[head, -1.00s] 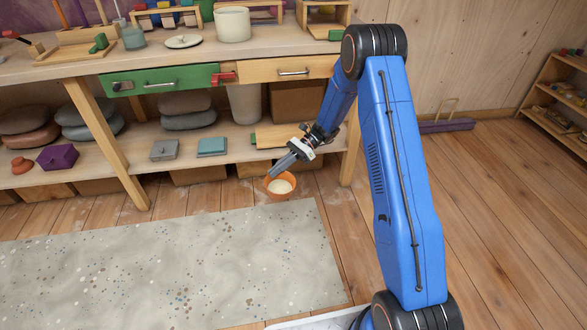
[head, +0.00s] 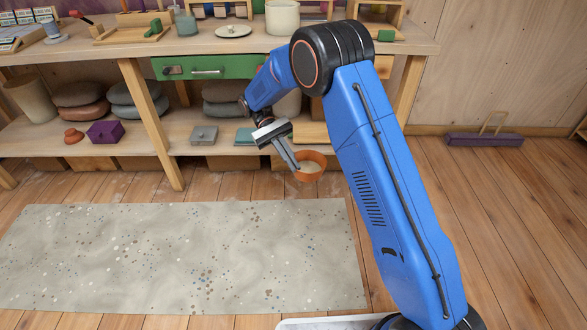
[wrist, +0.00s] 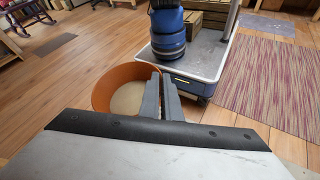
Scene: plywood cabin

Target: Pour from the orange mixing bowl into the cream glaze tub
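The orange mixing bowl (head: 314,174) hangs above the floor in front of the bench, roughly upright, with pale contents inside. My gripper (head: 294,164) is shut on its rim. In the wrist view the two grey fingers (wrist: 160,98) pinch the right side of the bowl (wrist: 113,80), and the pale contents show at its bottom. A cream tub (head: 282,18), which looks like the glaze tub, stands upright on the bench top, behind and above my gripper. The inside of the tub is mostly hidden.
A white plate (head: 233,31) and a teal cup (head: 186,25) stand left of the tub. A green drawer front (head: 215,67) lies under the bench top (head: 130,52). The lower shelf holds cushions and boxes. A speckled rug (head: 180,255) covers the open floor.

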